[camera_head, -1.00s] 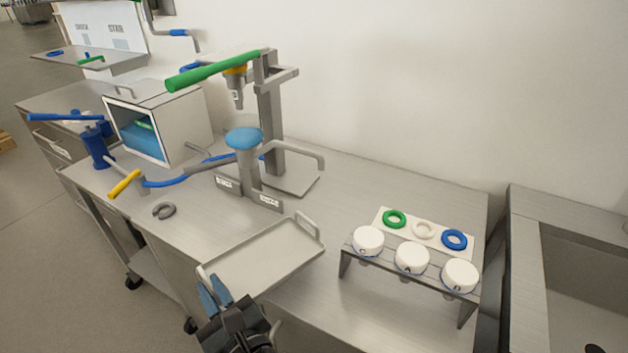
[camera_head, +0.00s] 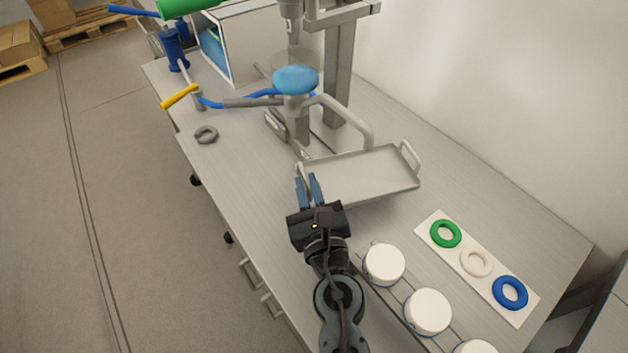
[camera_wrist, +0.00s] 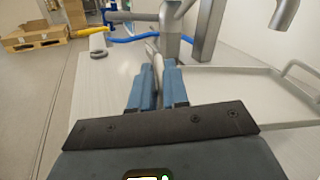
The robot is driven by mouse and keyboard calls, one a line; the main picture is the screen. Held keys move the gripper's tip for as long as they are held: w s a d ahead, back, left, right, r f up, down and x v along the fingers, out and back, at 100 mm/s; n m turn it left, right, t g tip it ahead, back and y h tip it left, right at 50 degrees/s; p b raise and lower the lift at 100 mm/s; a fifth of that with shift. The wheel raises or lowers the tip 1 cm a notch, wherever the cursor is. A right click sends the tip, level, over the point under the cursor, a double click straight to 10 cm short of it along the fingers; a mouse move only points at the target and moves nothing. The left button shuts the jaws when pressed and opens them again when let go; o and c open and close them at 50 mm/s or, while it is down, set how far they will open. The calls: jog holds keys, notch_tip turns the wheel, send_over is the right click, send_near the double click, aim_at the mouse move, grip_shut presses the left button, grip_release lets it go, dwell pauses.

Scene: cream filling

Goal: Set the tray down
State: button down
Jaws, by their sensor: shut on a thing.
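The tray (camera_head: 368,176) is a shallow light-grey rectangle with a raised rim and a handle at each short end. In the head view it is over the steel table, right of the filling machine's base. My gripper (camera_head: 309,188) is shut on the tray's near-left handle. In the wrist view the blue fingers (camera_wrist: 158,85) close on that handle, and the tray (camera_wrist: 240,95) extends to the right. I cannot tell whether the tray's underside touches the table.
The filling machine (camera_head: 296,80) with a blue-topped cup stands close behind the tray. A rack with white round lids (camera_head: 428,311) and a board with green, white and blue rings (camera_head: 475,262) lie to the right. A grey ring (camera_head: 206,134) lies at left on clear table.

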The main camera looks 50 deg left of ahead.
jog(key=shift+f+b, duration=0.3)
jog(key=shift+f, duration=1.7)
jog(key=shift+f+b, duration=1.05)
jog(key=shift+f, duration=0.15)
jog(key=c, duration=1)
grip_release()
jog(key=shift+c, duration=0.2)
